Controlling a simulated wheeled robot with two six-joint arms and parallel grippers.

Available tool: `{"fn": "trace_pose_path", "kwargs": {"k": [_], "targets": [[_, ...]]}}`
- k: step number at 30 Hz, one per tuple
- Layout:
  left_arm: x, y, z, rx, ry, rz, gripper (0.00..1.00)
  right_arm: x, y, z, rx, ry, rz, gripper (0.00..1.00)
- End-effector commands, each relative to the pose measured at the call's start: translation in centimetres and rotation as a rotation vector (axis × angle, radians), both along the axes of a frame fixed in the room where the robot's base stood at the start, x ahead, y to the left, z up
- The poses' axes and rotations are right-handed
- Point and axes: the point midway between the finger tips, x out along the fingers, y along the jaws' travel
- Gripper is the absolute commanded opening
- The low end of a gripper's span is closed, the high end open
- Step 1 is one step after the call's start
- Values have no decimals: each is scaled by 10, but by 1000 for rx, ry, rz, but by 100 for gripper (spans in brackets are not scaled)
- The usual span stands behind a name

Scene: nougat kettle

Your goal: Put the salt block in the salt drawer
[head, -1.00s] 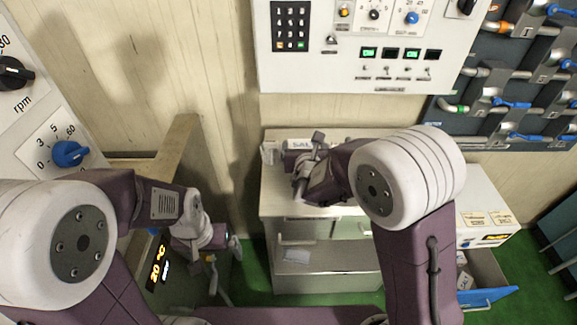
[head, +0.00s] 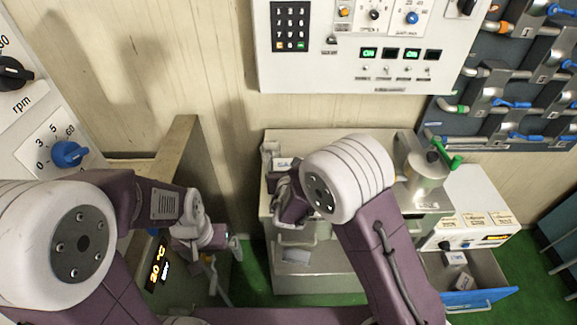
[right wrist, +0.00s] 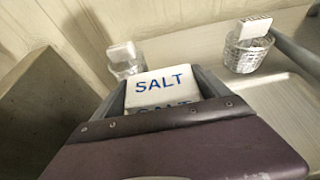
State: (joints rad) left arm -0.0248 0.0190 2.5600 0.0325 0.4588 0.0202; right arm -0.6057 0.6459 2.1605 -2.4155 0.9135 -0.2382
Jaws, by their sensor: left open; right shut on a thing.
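The salt block (right wrist: 160,85) is white with blue "SALT" lettering in the right wrist view. It sits between the two fingers of my right gripper (head: 284,177), which is shut on it. In the head view only a small lettered part of the salt block (head: 283,163) shows, above the cabinet's left side. My left gripper (head: 222,262) is open, low at the left beside the dark bin, apart from the block. A metal cabinet (head: 320,280) with a handle and a small label stands below my right gripper. I cannot tell which drawer is the salt drawer.
Clear cups with white blocks (right wrist: 247,45) stand on the worktop. A lidded metal pot with a green handle (head: 425,170) stands at right. A blue-fronted drawer (head: 480,298) stands open at lower right with small white boxes inside. Green floor shows between.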

Motion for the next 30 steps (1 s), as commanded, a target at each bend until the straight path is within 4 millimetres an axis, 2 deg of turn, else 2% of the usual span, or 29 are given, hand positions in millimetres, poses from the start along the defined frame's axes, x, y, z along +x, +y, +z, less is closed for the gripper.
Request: {"fn": "trace_pose_path", "kwargs": {"k": [1, 2, 3, 12, 14, 27, 30], "targets": [[0, 0, -3, 0, 0, 0, 100, 0, 0, -2, 1, -3, 0, 16], [0, 0, -3, 0, 0, 0, 100, 0, 0, -3, 0, 0, 0, 89], [0, 0, -2, 0, 0, 0, 100, 0, 0, -2, 0, 1, 0, 100], [0, 0, 4, 0, 0, 0, 100, 0, 0, 3, 0, 1, 0, 100], [0, 0, 1, 0, 0, 0, 100, -6, 1, 4, 0, 0, 1, 100], [0, 0, 3, 0, 0, 0, 100, -89, 1, 39, 1, 0, 5, 100], [0, 0, 4, 0, 0, 0, 100, -102, 1, 44, 1, 0, 3, 100]]}}
